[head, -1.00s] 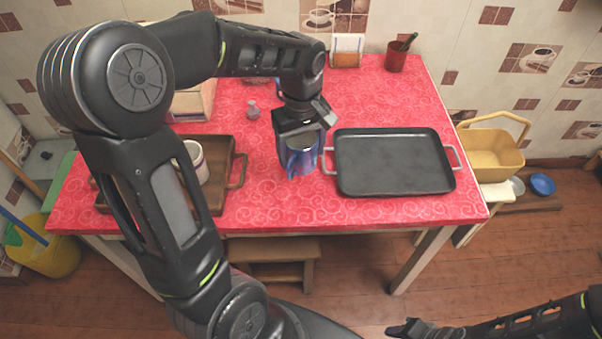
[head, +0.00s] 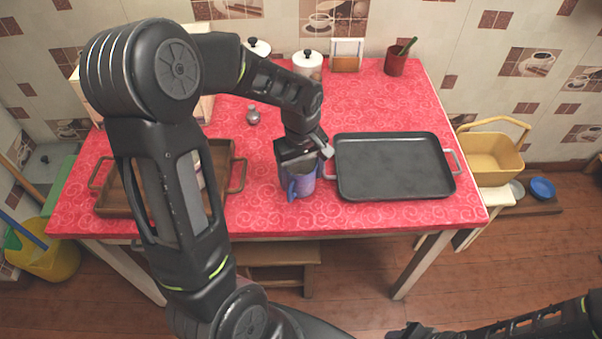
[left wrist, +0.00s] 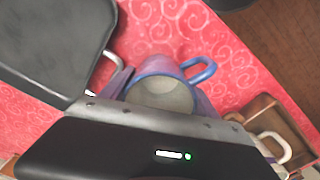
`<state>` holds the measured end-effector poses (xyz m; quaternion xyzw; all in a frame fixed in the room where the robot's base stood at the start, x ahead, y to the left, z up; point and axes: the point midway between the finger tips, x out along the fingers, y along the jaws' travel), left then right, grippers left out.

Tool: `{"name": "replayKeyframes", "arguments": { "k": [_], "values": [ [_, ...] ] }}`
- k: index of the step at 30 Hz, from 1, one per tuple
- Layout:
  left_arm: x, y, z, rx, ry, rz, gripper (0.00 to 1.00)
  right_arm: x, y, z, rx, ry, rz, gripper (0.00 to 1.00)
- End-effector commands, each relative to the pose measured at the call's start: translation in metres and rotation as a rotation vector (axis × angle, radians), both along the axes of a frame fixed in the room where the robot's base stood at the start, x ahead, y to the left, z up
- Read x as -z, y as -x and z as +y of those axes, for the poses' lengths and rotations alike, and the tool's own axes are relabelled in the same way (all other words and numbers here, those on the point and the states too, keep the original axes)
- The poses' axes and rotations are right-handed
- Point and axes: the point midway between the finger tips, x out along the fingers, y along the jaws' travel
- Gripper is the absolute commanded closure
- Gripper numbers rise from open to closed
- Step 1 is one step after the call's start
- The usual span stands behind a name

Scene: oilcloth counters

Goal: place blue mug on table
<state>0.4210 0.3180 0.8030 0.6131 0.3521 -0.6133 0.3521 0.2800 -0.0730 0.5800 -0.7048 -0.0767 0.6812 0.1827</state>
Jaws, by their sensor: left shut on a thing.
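The blue mug (head: 300,184) is upright at the front middle of the red table (head: 270,215), between the wooden tray and the black tray. It also shows in the left wrist view (left wrist: 160,72), seen from above, with its open rim and its handle pointing up and right. My left gripper (head: 303,166) is shut on the mug, one finger on each side of it. I cannot tell whether the mug's base touches the cloth. My right gripper (head: 408,331) is only partly in view at the bottom edge, away from the table.
A black tray (head: 392,165) lies close to the right of the mug. A wooden tray (head: 222,160) with a white mug (left wrist: 272,146) is to the left. A small shaker (head: 253,115), white canisters (head: 307,64) and a red cup (head: 396,64) stand farther back.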

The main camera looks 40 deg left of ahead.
Motion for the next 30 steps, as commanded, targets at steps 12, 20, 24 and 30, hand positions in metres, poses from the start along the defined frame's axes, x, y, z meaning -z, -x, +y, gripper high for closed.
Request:
{"name": "replayKeyframes", "arguments": {
  "k": [12, 20, 24, 30],
  "values": [
    [0.003, 0.0, 0.0, 0.0, 0.0, 0.0, 0.21, 0.003, 0.0, 0.0, 0.0, 0.0, 0.0, 0.68],
    [0.001, 0.0, 0.0, 0.0, 0.0, 0.0, 0.21, 0.001, 0.0, 0.0, 0.0, 0.0, 0.0, 0.68],
    [-0.007, -0.001, 0.0, -0.001, -0.001, -0.003, 0.21, 0.0, 0.0, 0.0, 0.0, 0.0, 0.0, 0.68],
    [-0.04, -0.002, 0.0, 0.0, 0.0, -0.006, 0.21, 0.001, 0.0, 0.0, 0.0, 0.0, 0.0, 0.68]
  ]
}}
